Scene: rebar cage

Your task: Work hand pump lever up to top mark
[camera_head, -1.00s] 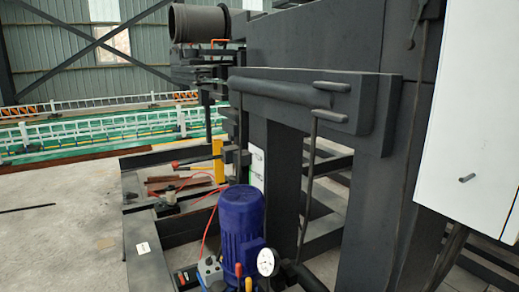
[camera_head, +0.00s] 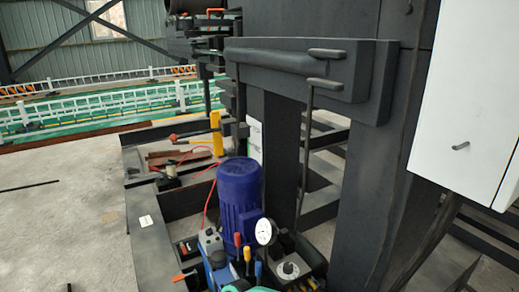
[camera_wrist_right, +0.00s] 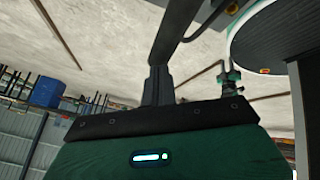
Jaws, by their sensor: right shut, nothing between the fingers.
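A yellow upright post (camera_head: 216,133) stands in the head view, left of centre, with a thin red-tipped bar (camera_head: 188,137) running level to its left. I cannot tell for sure whether this is the hand pump lever; no top mark can be made out. Near the bottom, small red, yellow and blue handles (camera_head: 247,256) stand upright in front of a blue motor (camera_head: 239,192). My right gripper (camera_wrist_right: 157,75) shows in the right wrist view, its dark fingers together and empty. Neither gripper can be made out in the head view.
A round white gauge (camera_head: 263,231) is beside the motor. A dark steel frame (camera_head: 320,75) fills the centre, and a white cabinet (camera_head: 468,95) hangs at right. Open concrete floor (camera_head: 60,220) lies at left.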

